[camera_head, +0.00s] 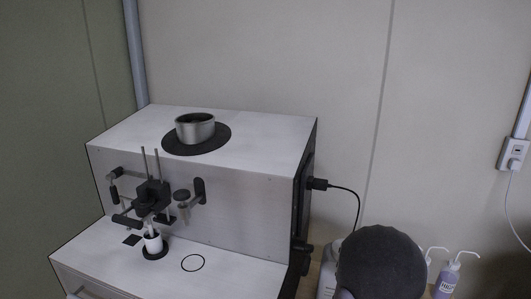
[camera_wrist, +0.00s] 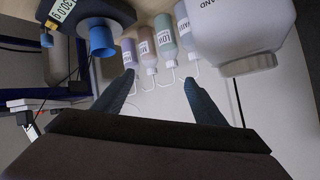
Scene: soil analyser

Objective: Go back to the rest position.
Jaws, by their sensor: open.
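My gripper (camera_wrist: 159,79) shows in the wrist view, its two dark blue-grey fingers spread apart with nothing between them. Beyond the fingertips stand several labelled wash bottles, which look upside down in this view. The gripper's fingers are not seen in the head view. The soil analyser (camera_head: 240,165) is a large white box on the left of the head view. No rest position is marked in either view.
A metal bowl (camera_head: 195,127) stands on the analyser's black disc. A large white bottle (camera_wrist: 240,30), a dark device with a display (camera_wrist: 62,10) and a wash bottle (camera_wrist: 165,38) are near my gripper.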

